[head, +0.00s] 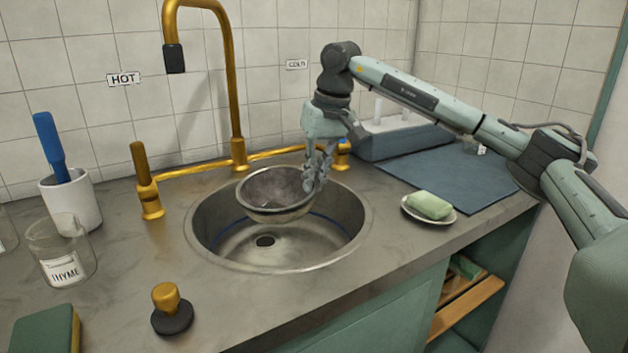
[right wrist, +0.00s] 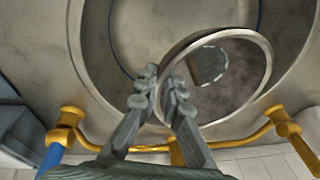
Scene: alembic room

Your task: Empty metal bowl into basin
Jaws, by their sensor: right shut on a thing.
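The metal bowl (head: 272,192) is grey and round and hangs over the back part of the round sink basin (head: 342,245). Its rim looks close to level in the head view. My right gripper (head: 314,182) is shut on the bowl's right rim, pointing down. In the right wrist view my right gripper (right wrist: 162,82) has its fingers on the edge of the bowl (right wrist: 235,98). A dark patch with a pale broken outline shows inside the bowl there; I cannot tell what it is. The basin floor shows a dark drain. My left gripper is not in view.
A brass faucet (head: 231,80) arches up behind the bowl, with a brass tap handle (head: 146,180) at left. A soap dish (head: 430,218) with green soap stands right of the basin. A brass-topped stopper (head: 168,305) and a thyme jar (head: 62,255) stand at left.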

